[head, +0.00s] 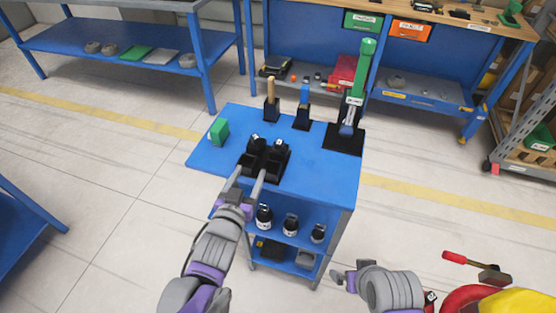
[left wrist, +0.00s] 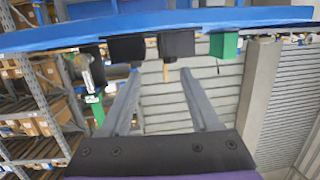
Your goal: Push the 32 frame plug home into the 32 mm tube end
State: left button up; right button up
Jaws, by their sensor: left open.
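Two black plug-like pieces (head: 256,144) stand in a black tray (head: 277,180) on the blue cart top. I cannot read which is the 32 plug. My left gripper (head: 251,172) is open at the tray's front edge, its fingers apart and nothing seen between them. In the left wrist view, turned upside down, the open fingers (left wrist: 160,74) point toward black boxes (left wrist: 126,49) at the blue edge. My right gripper (head: 345,280) is low right, away from the cart.
A green block (head: 218,132) sits left on the cart. A wooden-handled tool (head: 271,98) and a blue-handled one (head: 304,101) stand in holders behind the tray. Black bottles (head: 264,217) are on the shelf below. The cart's front right top is clear. A workbench (head: 470,30) stands behind.

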aim_at(278, 146)
pick_arm(q)
jog(key=w+d+t+h, duration=0.1)
jog(key=w+d, duration=0.1)
jog(key=w+d+m+h+b, duration=0.1)
jog(key=w+d, duration=0.2)
jog(key=shift+w+d+t, duration=0.3)
jog(key=shift+w+t, duration=0.05)
jog(key=shift+t, duration=0.05)
jog(key=x, duration=0.6)
jog(key=shift+s+d+f, duration=0.1)
jog(key=shift+d, duration=0.1)
grip_shut()
pick_arm(e)
notch_tip(278, 146, down, 3)
jog(key=shift+d+r, duration=0.15)
